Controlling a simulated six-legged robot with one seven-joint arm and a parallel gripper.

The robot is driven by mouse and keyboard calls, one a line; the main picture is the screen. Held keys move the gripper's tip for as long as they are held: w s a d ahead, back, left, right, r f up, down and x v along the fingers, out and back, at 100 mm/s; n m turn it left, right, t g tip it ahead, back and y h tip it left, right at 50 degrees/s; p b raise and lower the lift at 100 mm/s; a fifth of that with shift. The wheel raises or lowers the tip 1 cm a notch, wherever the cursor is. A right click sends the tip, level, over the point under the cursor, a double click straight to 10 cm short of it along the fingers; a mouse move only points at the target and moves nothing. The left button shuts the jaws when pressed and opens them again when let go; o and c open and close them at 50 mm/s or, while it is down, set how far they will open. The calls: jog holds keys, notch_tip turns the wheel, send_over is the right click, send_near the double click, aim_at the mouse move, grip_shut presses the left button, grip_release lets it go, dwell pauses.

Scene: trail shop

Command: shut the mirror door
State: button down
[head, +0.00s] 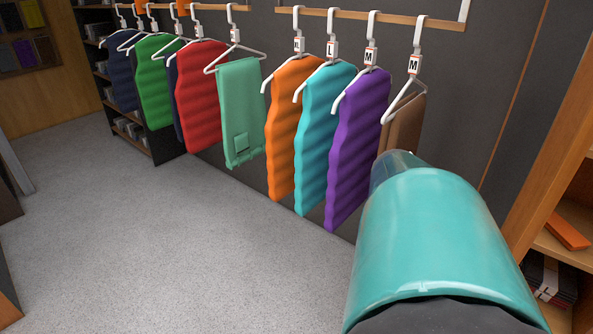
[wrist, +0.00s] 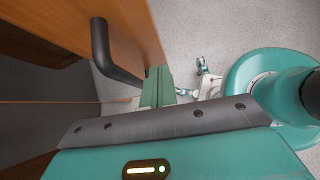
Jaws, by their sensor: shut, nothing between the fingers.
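A wooden panel (wrist: 135,22) with a black bar handle (wrist: 105,58) fills the upper left of the wrist view; it looks like the door, but no mirror face shows. My gripper (wrist: 158,78) shows as green fingers, shut and empty, close to the panel's lower edge and right of the handle. I cannot tell whether the fingers touch the panel. A dark space (wrist: 38,72) lies left of the panel. In the head view my teal arm covers the lower right, the gripper is out of sight, and no mirror door can be made out for sure.
A wooden shelf unit (head: 553,150) stands at the right. Grey carpet (head: 180,240) is open in the middle. Panel edges (head: 14,165) show at the far left.

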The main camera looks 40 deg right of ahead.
jog(key=shift+s+d, duration=0.2)
jog(key=shift+s, duration=0.4)
jog(key=shift+s+d, duration=0.2)
jog(key=shift+s, duration=0.4)
jog(key=shift+s+d, duration=0.1)
